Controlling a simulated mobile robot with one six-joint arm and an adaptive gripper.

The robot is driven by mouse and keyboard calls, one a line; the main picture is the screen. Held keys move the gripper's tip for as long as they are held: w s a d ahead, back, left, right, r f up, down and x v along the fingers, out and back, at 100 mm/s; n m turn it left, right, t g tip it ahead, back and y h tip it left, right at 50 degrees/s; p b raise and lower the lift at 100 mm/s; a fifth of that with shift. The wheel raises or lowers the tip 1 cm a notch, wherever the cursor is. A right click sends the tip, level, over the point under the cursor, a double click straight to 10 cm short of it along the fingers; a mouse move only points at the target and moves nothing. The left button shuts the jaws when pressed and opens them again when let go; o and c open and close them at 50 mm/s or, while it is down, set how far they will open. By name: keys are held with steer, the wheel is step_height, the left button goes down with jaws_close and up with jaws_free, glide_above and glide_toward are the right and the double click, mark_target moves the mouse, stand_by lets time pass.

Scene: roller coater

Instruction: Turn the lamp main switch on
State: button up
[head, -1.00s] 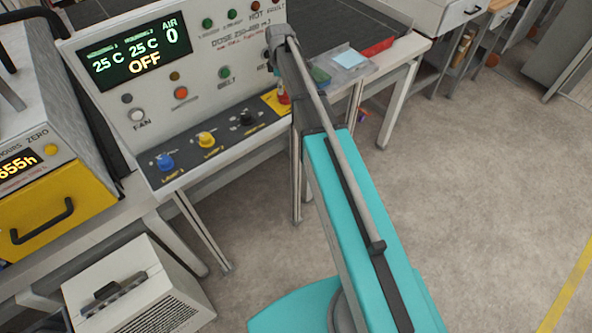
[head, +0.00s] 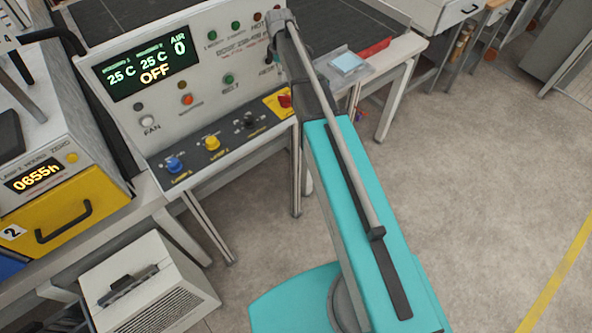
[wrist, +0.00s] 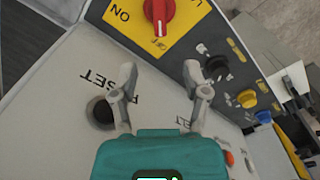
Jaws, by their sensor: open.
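The lamp main switch is a red rotary knob (head: 284,101) on a yellow plate at the right end of the panel's lower dark strip. In the wrist view the red knob (wrist: 160,16) is at the top, cut by the frame edge, on the yellow plate (wrist: 128,22) marked ON and OFF. Its narrow end points toward the OFF mark. My gripper (wrist: 158,71) is open and empty, its fingertips below the knob in the picture and apart from it, over the white panel by the RESET button (wrist: 100,111).
Black (head: 249,121), yellow (head: 211,143) and blue (head: 173,163) knobs line the same strip. The display (head: 147,68) reads OFF. A yellow-fronted box (head: 66,214) stands left, a grey-white unit (head: 150,290) below it. Open floor lies to the right.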

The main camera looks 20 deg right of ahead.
steer(key=s+a+f+m+b, duration=0.2)
steer(key=s+f+m+b, duration=1)
steer(key=s+f+b, duration=1.3)
steer(key=shift+s+a+m+b, duration=0.15)
steer(key=shift+s+m+b, duration=0.2)
steer(key=shift+s, duration=0.2)
stand_by(1.0)
stand_by(0.4)
step_height(320, 180, up, 27)
steer(key=n+p, duration=1.3)
steer(key=p, duration=1.5)
glide_above(287, 96)
steer(key=shift+w+r+b, duration=0.1)
steer(key=shift+r+b, duration=0.05)
steer(key=shift+b, duration=0.15)
steer(key=shift+f, duration=0.2)
step_height(287, 96, down, 14)
steer(key=b, duration=1.3)
steer(key=shift+r+b, duration=0.25)
steer(key=shift+b, duration=0.15)
